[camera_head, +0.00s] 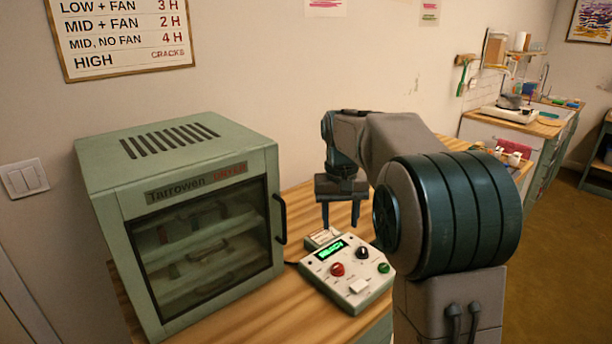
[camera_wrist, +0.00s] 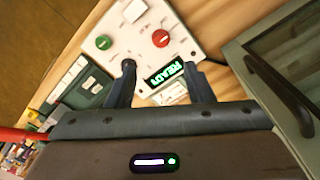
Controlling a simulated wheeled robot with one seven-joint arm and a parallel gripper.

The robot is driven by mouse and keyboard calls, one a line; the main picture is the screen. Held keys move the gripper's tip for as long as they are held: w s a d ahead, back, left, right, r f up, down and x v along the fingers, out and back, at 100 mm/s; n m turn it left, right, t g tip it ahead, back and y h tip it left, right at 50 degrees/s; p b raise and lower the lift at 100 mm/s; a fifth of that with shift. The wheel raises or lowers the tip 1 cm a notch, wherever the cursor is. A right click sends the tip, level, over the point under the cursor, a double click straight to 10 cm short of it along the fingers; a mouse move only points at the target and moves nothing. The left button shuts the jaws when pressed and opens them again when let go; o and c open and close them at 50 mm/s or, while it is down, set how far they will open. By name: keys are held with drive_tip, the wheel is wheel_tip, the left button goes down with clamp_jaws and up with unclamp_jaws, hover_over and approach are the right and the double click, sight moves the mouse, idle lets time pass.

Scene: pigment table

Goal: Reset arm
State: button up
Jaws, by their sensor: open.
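My gripper (camera_head: 341,212) is open and empty, pointing down above the back of the control box (camera_head: 347,286) on the wooden table. The box is pale, with a green lit display reading READY (camera_head: 329,249), a red knob (camera_head: 337,269), a black knob (camera_head: 362,252), a green button (camera_head: 383,268) and a white switch (camera_head: 359,287). In the wrist view, the two fingers (camera_wrist: 160,85) stand apart on either side of the display (camera_wrist: 165,73). The left finger covers part of the box near the black knob. I cannot tell the exact height of the fingertips above the box.
A green drying cabinet (camera_head: 180,139), its glass door shut, stands left of the control box; its handle (camera_head: 281,219) faces the box. A sign (camera_head: 120,38) hangs on the wall. Behind my arm, the wooden table (camera_head: 298,200) runs back towards a sink counter (camera_head: 515,122).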

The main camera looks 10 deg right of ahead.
drive_tip(key=s+f+t, duration=0.1)
drive_tip(key=s+f, duration=0.1)
drive_tip(key=s, duration=1.1)
drive_tip(key=s+f+t, duration=0.1)
drive_tip(key=s+f, duration=0.2)
drive_tip(key=s, duration=1)
drive_tip(key=shift+f+t+p, duration=0.3)
drive_tip(key=shift+p, duration=0.15)
